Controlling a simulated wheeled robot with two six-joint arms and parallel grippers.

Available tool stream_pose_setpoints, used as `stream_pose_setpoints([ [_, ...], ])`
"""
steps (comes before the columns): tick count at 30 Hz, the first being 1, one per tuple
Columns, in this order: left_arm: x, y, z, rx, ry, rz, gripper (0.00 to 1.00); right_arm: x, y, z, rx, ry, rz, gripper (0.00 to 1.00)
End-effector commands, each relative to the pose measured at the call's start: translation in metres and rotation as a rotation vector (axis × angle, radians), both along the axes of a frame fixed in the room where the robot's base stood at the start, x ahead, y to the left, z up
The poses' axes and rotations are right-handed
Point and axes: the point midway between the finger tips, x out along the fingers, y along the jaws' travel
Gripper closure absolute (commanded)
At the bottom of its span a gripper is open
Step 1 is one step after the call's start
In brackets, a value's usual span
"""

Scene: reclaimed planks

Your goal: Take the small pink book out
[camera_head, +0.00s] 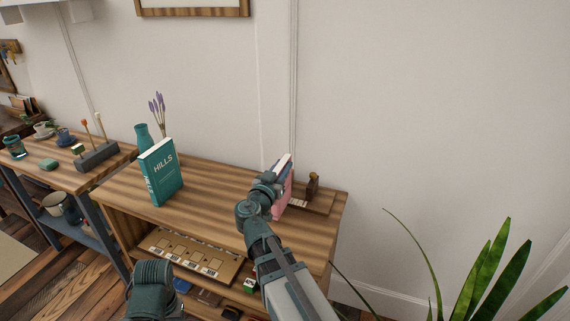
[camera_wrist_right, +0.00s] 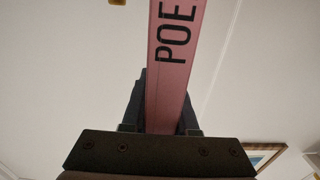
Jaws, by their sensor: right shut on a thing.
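The small pink book (camera_head: 287,189) is at the right end of the wooden cabinet top, upright and partly hidden behind my right arm. In the right wrist view its pink spine (camera_wrist_right: 170,70) with the letters "POE" stands between the two fingers. My right gripper (camera_head: 274,179) is shut on it; the fingers also show in the right wrist view (camera_wrist_right: 160,108). Whether the book touches the surface below is hidden. A part of my left arm shows at the bottom of the head view, but its gripper is not in view.
A teal book titled "HILLS" (camera_head: 161,172) stands on the cabinet top (camera_head: 215,190), with a teal vase (camera_head: 143,136) behind it. A small brown object (camera_head: 312,187) is right of the pink book. A green plant (camera_head: 490,275) fills the lower right. The cabinet's middle top is clear.

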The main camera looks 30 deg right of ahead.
Motion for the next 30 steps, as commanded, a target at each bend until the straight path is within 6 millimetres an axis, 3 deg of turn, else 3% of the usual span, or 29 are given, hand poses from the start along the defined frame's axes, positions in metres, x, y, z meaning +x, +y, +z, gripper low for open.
stream_pose_setpoints([
  [18, 0.0, 0.0, 0.0, 0.0, 0.0, 0.0, 0.38, -0.031, 0.035, 0.0, -0.001, 0.0, 0.0, 1.0],
  [30, 0.0, 0.0, 0.0, 0.0, 0.0, 0.0, 0.38, -0.033, 0.038, 0.0, -0.001, 0.0, 0.0, 1.0],
])
